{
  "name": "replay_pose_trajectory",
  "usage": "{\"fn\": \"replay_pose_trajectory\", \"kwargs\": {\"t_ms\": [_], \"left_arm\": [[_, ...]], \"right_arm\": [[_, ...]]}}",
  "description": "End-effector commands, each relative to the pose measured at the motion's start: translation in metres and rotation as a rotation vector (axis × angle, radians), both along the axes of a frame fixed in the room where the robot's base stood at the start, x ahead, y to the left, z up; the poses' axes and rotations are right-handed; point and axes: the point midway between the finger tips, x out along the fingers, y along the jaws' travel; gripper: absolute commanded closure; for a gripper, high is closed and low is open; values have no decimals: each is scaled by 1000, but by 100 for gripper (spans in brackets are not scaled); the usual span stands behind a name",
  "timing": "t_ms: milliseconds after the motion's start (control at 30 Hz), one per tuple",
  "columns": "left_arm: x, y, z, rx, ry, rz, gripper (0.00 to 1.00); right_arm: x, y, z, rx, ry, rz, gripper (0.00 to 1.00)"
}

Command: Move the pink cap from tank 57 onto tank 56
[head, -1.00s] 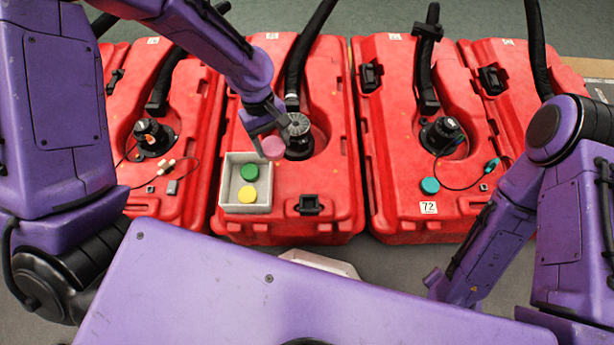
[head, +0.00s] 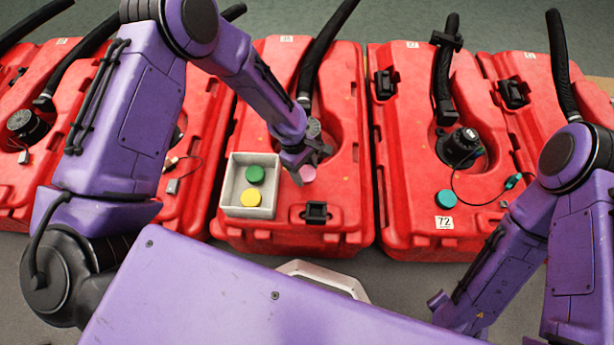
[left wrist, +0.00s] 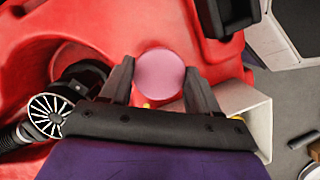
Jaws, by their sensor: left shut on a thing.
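The pink cap (head: 308,174) is held in my left gripper (head: 299,165), above the middle red tank (head: 345,195). In the left wrist view the pink cap (left wrist: 160,72) sits between the two fingertips of my left gripper (left wrist: 160,85). The tank's black neck and grey ribbed lid lie beside the gripper, partly hidden by it in the head view. The lid (left wrist: 45,115) shows clearly in the left wrist view. The tanks' far number labels are too small to read. My right arm is at lower right; its jaws are not clear.
A pale open box (head: 239,210) on the middle tank holds a green cap (head: 255,174) and a yellow cap (head: 251,197). The red tank to the right (head: 400,215) bears label 72, a teal cap (head: 445,199) and a thin cable. Black hoses rise from the tanks.

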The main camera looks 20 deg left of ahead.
Motion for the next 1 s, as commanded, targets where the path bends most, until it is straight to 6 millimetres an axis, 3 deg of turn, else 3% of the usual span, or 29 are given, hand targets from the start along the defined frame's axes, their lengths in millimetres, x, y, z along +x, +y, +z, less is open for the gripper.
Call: {"fn": "replay_pose_trajectory", "kwargs": {"t_ms": [200, 533, 567, 633, 900, 1000], "left_arm": [[4, -3, -35, -2, 2, 0, 78], [4, -3, -39, 0, 0, 0, 78], [4, -3, -39, 0, 0, 0, 36], [4, -3, -38, 0, -1, 0, 13], [5, -3, -37, 0, -1, 0, 13], [6, -2, -28, 0, -3, 0, 13]], "right_arm": [[0, 0, -16, 0, 0, 0, 57], [0, 0, -15, 0, 0, 0, 57], [0, 0, -15, 0, 0, 0, 57], [0, 0, -15, 0, 0, 0, 57], [0, 0, -14, 0, 0, 0, 57], [0, 0, -11, 0, 0, 0, 57]]}}
